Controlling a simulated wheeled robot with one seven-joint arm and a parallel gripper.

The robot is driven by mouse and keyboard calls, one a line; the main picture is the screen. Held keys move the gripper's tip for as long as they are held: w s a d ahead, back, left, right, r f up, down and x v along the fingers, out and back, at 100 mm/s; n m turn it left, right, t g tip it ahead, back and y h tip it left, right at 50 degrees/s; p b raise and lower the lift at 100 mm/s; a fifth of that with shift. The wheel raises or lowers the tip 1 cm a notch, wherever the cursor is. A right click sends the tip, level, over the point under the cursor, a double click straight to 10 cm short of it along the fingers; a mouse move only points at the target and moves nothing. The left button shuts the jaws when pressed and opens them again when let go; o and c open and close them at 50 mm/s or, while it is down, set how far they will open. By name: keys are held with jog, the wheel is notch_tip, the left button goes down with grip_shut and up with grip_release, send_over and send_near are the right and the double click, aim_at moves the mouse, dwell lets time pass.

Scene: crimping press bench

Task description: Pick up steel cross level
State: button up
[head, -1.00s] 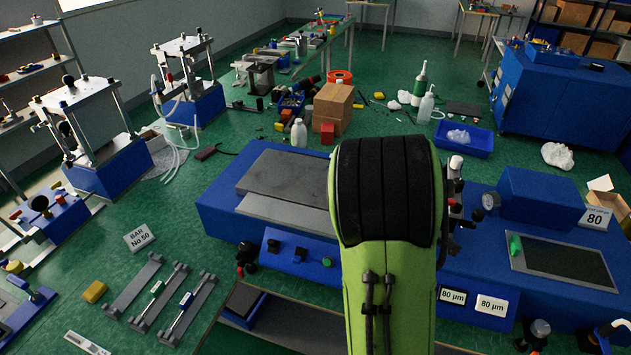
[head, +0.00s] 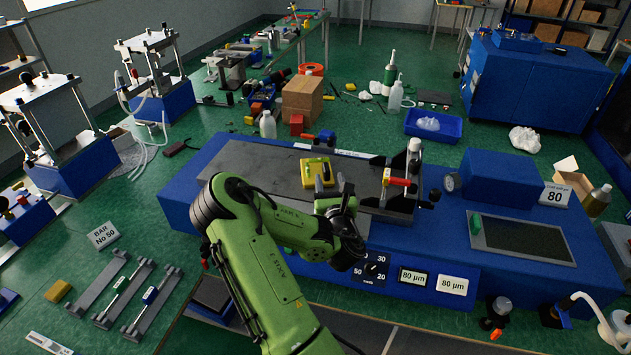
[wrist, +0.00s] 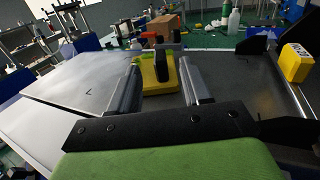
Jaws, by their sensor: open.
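A yellow block-like tool (head: 312,170) with dark parts lies on the dark plate of the blue machine. In the wrist view the yellow tool (wrist: 153,82) appears straight ahead between my two fingers, with a dark curved part and a grey bar on top. I cannot tell for sure whether it is the steel cross level. My gripper (wrist: 158,63) is open and empty, low over the plate, its fingers apart on either side of the tool's outline. In the head view my gripper (head: 327,182) is just in front of it, and my wrist hides part of the plate.
The blue machine (head: 480,285) has a cross bar with a red handle (head: 398,182) right of the tool. A small yellow box (wrist: 297,62) shows at the right in the wrist view. A cardboard box (head: 302,97) and bottles stand behind. The plate's left part is clear.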

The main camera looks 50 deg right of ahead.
aim_at(327, 172)
jog(key=shift+w+d+r, duration=0.15)
jog(key=shift+w+d, duration=0.2)
jog(key=shift+w, duration=0.15)
jog(key=p+x, duration=0.1)
jog(key=x, duration=0.5)
jog(key=shift+d, duration=0.1)
grip_shut()
